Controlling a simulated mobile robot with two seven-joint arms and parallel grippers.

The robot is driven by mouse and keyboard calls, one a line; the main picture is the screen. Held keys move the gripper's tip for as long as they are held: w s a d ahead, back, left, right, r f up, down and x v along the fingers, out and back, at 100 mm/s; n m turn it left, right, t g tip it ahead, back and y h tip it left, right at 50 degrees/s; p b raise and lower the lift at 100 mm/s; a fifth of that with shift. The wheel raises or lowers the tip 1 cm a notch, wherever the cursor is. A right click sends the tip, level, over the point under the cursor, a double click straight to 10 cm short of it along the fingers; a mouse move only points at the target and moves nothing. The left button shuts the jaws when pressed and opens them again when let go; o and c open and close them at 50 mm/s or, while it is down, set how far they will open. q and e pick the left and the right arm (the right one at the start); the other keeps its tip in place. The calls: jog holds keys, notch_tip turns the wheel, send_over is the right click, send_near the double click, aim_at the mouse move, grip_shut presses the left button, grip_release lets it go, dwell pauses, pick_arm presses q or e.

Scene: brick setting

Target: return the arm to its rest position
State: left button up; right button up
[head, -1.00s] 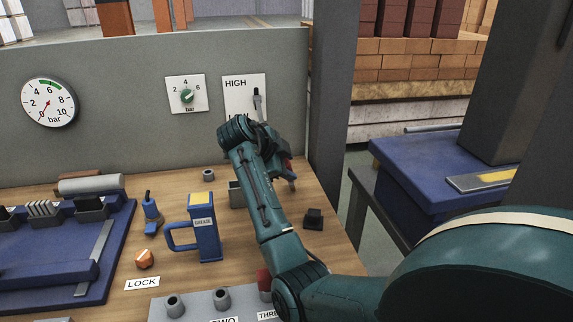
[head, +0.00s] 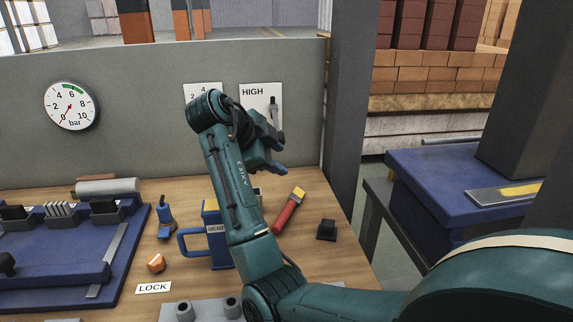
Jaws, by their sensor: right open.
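My right arm comes in from the lower right and bends up over the bench. Its gripper (head: 277,168) hangs in the air in front of the back panel, just below the HIGH lever plate. The jaws are small and partly turned away; they look open with nothing between them, clear of the bench top. My left gripper is not in view.
On the wooden bench stand a blue grease can (head: 218,240), partly behind my arm, a red-handled brush (head: 288,212), a small black block (head: 327,230), an orange knob (head: 156,263) and a blue tool (head: 165,220). A lever (head: 273,112) and a gauge (head: 73,106) are on the panel.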

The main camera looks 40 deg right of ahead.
jog(key=shift+a+r, duration=0.25)
jog(key=shift+r, duration=0.1)
dwell(0.3)
